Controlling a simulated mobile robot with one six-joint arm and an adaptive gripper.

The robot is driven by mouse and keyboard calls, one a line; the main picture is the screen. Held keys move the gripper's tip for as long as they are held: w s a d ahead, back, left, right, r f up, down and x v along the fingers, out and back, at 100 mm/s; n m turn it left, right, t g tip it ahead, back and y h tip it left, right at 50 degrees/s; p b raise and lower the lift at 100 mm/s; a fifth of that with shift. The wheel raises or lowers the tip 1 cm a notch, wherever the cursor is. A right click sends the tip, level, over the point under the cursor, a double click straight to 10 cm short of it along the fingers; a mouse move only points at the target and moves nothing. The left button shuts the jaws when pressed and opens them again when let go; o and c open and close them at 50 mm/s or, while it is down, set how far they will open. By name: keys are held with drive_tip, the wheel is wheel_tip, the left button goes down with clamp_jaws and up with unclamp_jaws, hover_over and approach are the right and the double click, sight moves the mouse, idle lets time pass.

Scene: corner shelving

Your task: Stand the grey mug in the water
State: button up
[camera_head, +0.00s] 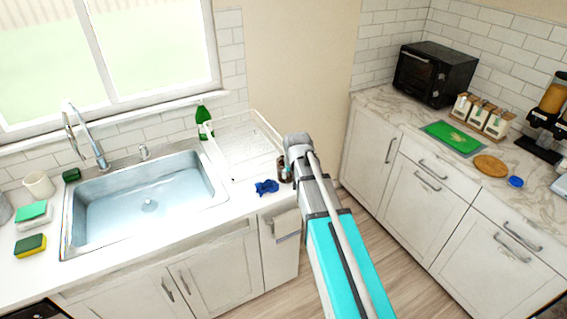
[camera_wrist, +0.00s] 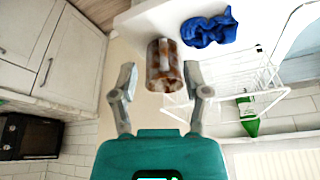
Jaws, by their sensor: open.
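A grey mug with brown stains (camera_wrist: 164,65) stands on the counter's right end, by the blue cloth. In the head view the mug (camera_head: 285,169) shows small and partly hidden behind my arm. My gripper (camera_wrist: 160,76) is open, with one finger to each side of the mug in the wrist view. A gap shows between the fingers and the mug, and I cannot tell whether the mug is fully between them. The water (camera_head: 150,198) fills the sink basin (camera_head: 72,222) to the left.
A white wire dish rack (camera_head: 245,147) and a green bottle (camera_head: 204,122) stand behind the mug. A crumpled blue cloth (camera_head: 266,187) lies beside it. A cream cup (camera_head: 39,185) and sponges (camera_head: 31,245) sit left of the sink. A tall faucet (camera_head: 88,140) rises behind the basin.

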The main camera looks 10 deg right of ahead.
sight(288, 174)
drive_tip(key=w+r+p, duration=0.3)
drive_tip(key=r, duration=0.1)
drive_tip(key=shift+w+r+t, duration=0.3)
drive_tip(key=shift+r+t, duration=0.1)
drive_tip(key=shift+f, duration=0.15)
drive_tip(key=b+x, duration=0.8)
drive_tip(key=shift+f, duration=0.15)
drive_tip(key=shift+f, duration=0.1)
idle(0.6)
drive_tip(key=shift+b+x, duration=2.4)
drive_tip(key=shift+x, duration=0.15)
clamp_jaws()
